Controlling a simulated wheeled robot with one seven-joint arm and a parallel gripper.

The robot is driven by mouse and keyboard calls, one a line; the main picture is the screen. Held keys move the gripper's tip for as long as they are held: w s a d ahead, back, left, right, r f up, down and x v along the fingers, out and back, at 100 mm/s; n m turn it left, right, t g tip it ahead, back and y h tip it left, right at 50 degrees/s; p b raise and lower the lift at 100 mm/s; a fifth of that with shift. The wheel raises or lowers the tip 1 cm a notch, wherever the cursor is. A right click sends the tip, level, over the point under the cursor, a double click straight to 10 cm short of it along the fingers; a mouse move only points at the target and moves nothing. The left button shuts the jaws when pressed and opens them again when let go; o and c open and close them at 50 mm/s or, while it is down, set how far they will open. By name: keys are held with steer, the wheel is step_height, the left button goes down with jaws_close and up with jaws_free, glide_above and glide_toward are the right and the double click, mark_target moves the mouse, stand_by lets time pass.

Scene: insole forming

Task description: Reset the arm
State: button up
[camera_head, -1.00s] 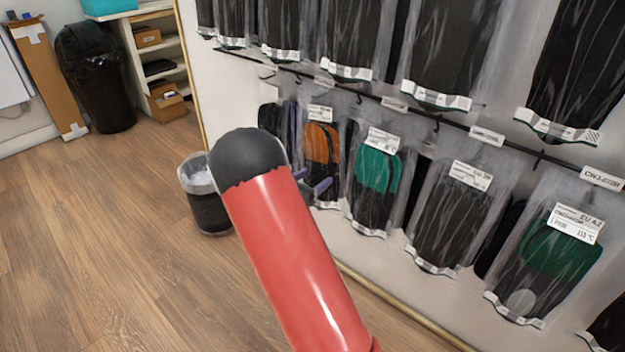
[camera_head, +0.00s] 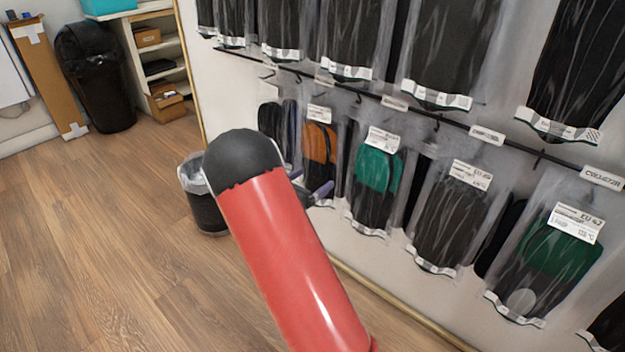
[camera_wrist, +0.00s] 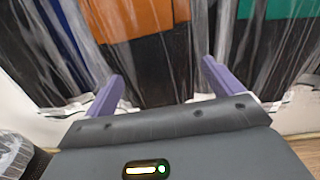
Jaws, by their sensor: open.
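My gripper (camera_wrist: 158,88) shows in the wrist view with its two purple fingers apart and nothing between them. In front of it hang insole packs, one with an orange and black insole (camera_wrist: 135,20) straight ahead and one with a green top (camera_wrist: 275,8) to the right. In the head view my red and black arm covers most of the gripper, and one purple finger (camera_head: 322,190) shows past it, near the orange insole pack (camera_head: 320,147). I cannot tell whether the finger touches a pack.
Clear insole packs hang in rows on wall rails (camera_head: 345,88) along the right. A lined waste bin (camera_head: 207,212) stands on the floor behind my arm. A large black bin (camera_head: 95,75) and a shelf (camera_head: 170,50) stand at the back left. The wooden floor (camera_head: 90,240) is clear at left.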

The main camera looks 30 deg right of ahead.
steer(key=v, duration=0.7)
steer(key=s+r+m+g+y+p, duration=0.1)
steer(key=s+r+m+g+y, duration=0.2)
steer(key=s+r+m, duration=0.4)
steer(key=s+r+m+g+y+p, duration=0.1)
steer(key=s+r+m+g+y, duration=0.15)
steer(key=s+m, duration=0.5)
steer(key=s+a+r+m+t+y, duration=0.2)
steer(key=s+a+r+m+y, duration=0.1)
steer(key=s+a+m+y, duration=0.1)
steer(key=s+a+r+m+t+y+p, duration=0.1)
steer(key=s+a+r+m+t+y, duration=0.1)
steer(key=s+a+r+m+y, duration=0.2)
steer(key=s+a+y, duration=0.3)
steer(key=s+a, duration=0.2)
steer(key=s, duration=0.1)
steer(key=shift+s+r+m+t+p, duration=0.3)
steer(key=shift+m+t, duration=0.05)
steer(key=shift+a, duration=0.15)
